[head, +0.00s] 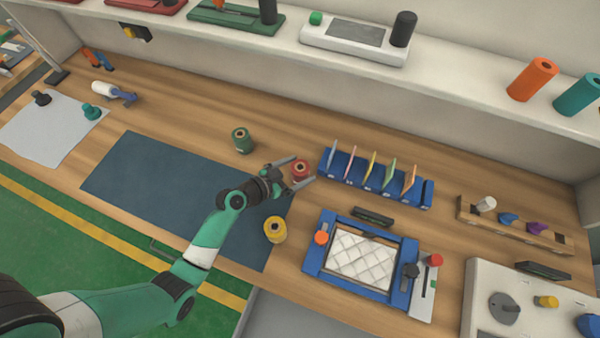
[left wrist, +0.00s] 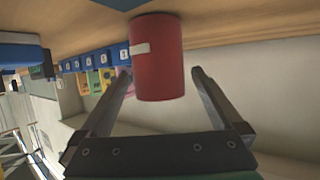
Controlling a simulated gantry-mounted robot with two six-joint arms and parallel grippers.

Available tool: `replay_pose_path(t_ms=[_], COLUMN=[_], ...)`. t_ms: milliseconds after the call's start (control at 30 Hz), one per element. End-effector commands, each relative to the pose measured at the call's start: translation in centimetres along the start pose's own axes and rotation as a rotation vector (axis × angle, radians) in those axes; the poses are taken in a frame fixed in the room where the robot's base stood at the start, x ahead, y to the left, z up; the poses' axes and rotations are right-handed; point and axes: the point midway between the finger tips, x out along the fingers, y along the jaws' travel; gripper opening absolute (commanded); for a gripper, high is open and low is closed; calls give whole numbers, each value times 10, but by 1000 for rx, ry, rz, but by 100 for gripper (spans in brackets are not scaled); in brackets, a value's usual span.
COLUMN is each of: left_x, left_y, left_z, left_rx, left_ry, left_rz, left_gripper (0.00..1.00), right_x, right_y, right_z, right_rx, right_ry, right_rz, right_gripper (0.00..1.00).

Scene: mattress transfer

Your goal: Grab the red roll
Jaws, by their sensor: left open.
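The red roll (head: 300,169) stands on the wooden table, left of the blue card rack. My left gripper (head: 298,171) is at the roll in the head view, its open fingers on either side of it. In the left wrist view the red roll (left wrist: 158,58), with a pale label patch, sits between and beyond the two spread fingers (left wrist: 160,85). A gap shows between the roll and the right-hand finger; contact at the left-hand finger cannot be told. My right gripper is in neither view.
A green roll (head: 242,140) and a yellow roll (head: 275,230) stand near the dark blue mat (head: 150,180). The blue card rack (head: 420,192) is close on the right. A blue frame (head: 318,262) with a white quilted pad (head: 360,262) lies in front. A shelf (head: 460,88) runs along the back.

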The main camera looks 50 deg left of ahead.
Motion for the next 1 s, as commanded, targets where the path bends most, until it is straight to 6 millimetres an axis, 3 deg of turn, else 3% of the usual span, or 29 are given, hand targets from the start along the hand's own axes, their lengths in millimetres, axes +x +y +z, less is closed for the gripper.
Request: replay_pose_path(t_ms=[200,467,1000], left_x=[36,39,39], left_y=[1,1,1], left_z=[4,4,4], left_rx=[2,1,0], left_ry=[1,1,0], left_rz=[2,0,0], left_gripper=[100,100,3], right_x=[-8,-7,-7], right_y=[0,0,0], right_z=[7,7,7], right_rx=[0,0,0], right_ry=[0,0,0], right_rz=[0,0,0], right_gripper=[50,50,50])
